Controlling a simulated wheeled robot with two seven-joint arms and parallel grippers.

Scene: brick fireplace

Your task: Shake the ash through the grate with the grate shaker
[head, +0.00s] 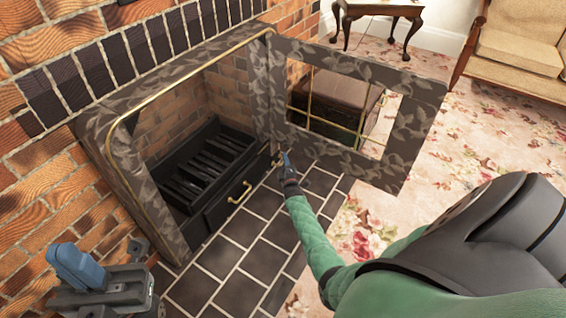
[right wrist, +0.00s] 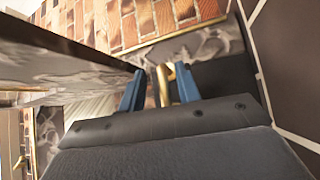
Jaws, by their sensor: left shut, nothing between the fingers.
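The black grate (head: 205,165) with its bars sits inside the open fireplace. My right gripper (head: 285,157) reaches down to the right end of the grate front, beside the open door's hinge side. In the right wrist view, a curved brass piece (right wrist: 164,84) stands between the blue fingers of this gripper (right wrist: 160,92); the fingers are apart, with gaps beside the brass. It may be the grate shaker's handle, but its far end is hidden. My left gripper (head: 82,262) is shut and empty at the lower left, away from the grate.
A brass-handled ash drawer (head: 228,203) is closed below the grate. The patterned fireplace door (head: 420,115) stands open to the right, close to my right arm. Dark hearth tiles (head: 240,255) in front are clear. A dark chest (head: 345,100) shows through the door's opening.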

